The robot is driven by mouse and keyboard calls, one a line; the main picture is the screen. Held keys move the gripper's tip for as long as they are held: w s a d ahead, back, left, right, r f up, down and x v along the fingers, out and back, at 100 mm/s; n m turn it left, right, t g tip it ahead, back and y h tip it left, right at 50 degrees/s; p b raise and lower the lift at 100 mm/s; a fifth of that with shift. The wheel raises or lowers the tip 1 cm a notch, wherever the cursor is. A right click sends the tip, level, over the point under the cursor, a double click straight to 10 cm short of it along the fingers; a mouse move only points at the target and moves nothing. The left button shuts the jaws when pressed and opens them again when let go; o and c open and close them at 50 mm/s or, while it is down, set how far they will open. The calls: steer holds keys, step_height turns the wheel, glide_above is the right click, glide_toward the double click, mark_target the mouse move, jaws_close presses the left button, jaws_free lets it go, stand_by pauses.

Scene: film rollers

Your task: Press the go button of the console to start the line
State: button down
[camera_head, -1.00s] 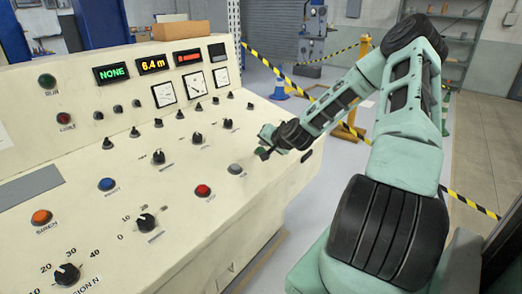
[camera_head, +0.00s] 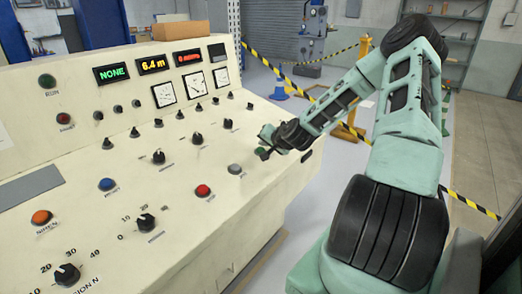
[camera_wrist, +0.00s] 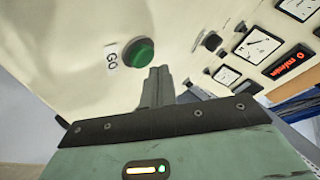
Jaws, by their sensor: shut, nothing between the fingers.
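The console (camera_head: 90,210) is a large cream sloping panel that fills the left of the head view. The green go button (camera_wrist: 140,53) shows in the wrist view, with a GO label (camera_wrist: 111,58) beside it. In the head view the green button (camera_head: 261,150) is small and partly covered by my gripper (camera_head: 265,154). In the wrist view my gripper (camera_wrist: 159,72) is shut and empty. Its fingertips appear just beside the button; whether they touch the panel or button I cannot tell.
A grey button (camera_head: 235,169) and a red button (camera_head: 203,190) lie left of my gripper on the panel. Knobs and switches cover the rest. The displays read NONE (camera_head: 110,72) and 6.4 m (camera_head: 153,64). Striped tape (camera_head: 470,202) crosses the floor behind my arm.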

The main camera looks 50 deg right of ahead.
steer(key=shift+f, duration=0.1)
stand_by(0.3)
steer(key=shift+w+f, duration=0.1)
steer(key=shift+f, duration=0.15)
steer(key=shift+w+f+b, duration=0.1)
steer(key=shift+f+b, duration=0.4)
steer(key=shift+b, duration=0.1)
stand_by(0.6)
stand_by(0.3)
steer(key=shift+s+r+p, duration=0.25)
steer(key=shift+r+p, duration=0.5)
steer(key=shift+r, duration=0.15)
steer(key=r+p, duration=0.2)
steer(key=s+r+p, duration=0.1)
steer(key=r+p, duration=0.1)
steer(key=shift+r, duration=0.4)
stand_by(0.6)
